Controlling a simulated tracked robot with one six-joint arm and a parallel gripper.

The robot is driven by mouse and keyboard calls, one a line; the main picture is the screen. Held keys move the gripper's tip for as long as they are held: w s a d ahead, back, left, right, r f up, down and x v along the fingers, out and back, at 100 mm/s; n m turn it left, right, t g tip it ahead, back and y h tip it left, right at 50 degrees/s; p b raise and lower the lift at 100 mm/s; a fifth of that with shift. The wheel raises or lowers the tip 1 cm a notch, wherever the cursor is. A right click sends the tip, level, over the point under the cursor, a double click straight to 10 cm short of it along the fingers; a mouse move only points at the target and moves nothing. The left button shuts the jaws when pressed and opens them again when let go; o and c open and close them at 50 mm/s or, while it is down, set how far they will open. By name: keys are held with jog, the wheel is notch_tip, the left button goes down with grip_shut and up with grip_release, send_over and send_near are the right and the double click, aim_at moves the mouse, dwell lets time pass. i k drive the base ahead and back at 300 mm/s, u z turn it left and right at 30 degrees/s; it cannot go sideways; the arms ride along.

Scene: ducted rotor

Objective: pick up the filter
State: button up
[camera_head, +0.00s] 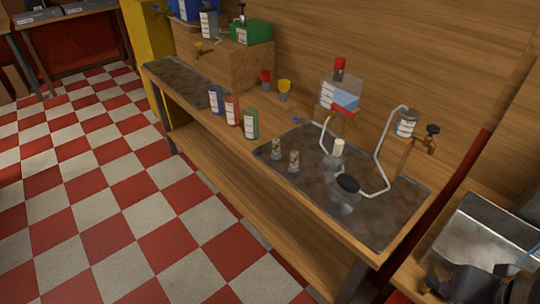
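I cannot tell for certain which thing is the filter. A short pale cylinder (339,147) stands upright among white bent tubing on the dark worktop inset at the right of the bench, and it may be the filter. Two small clear jars (294,161) with mottled contents stand to its left. A clear vessel with a black top (346,186) is in front of it, joined to the tubing. I cannot make out my gripper in this view. Dark parts at the lower right corner may be mine.
A wooden bench (215,128) runs diagonally along the wall. Blue, red and green labelled containers (232,110) stand at its middle. A metal basin (482,240) is at right. Checkered floor (110,200) is clear.

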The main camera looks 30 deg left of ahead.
aim_at(276, 142)
jog(key=z, duration=0.05)
jog(key=k, duration=0.2)
jog(key=u, duration=3.15)
jog(key=i, duration=1.3)
